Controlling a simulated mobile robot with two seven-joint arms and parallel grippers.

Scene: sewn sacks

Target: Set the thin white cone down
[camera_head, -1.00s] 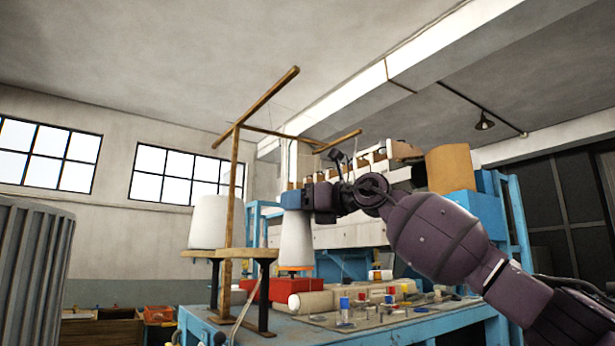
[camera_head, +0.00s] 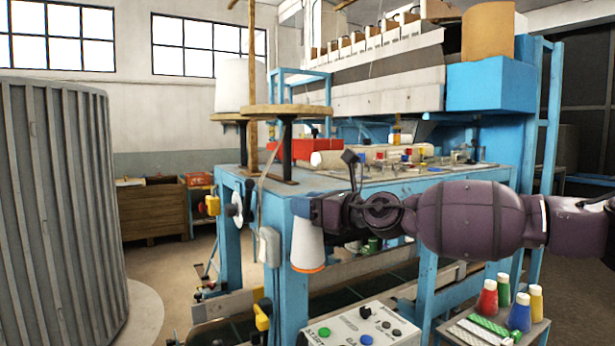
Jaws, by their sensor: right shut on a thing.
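The thin white cone (camera_head: 307,243) has an orange rim at its lower end and hangs upright, narrow end up. My right gripper (camera_head: 304,208) is shut on its top, and the arm reaches in from the right. The cone is in front of the blue workbench (camera_head: 290,285), below the level of its top, with nothing visible directly under its rim. The fingertips are hard to make out against the blue bench. My left gripper is not in view.
A control box (camera_head: 362,325) with buttons is below the held cone. Small coloured cones (camera_head: 487,299) stand on a tray at lower right. A ribbed grey drum (camera_head: 60,210) fills the left.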

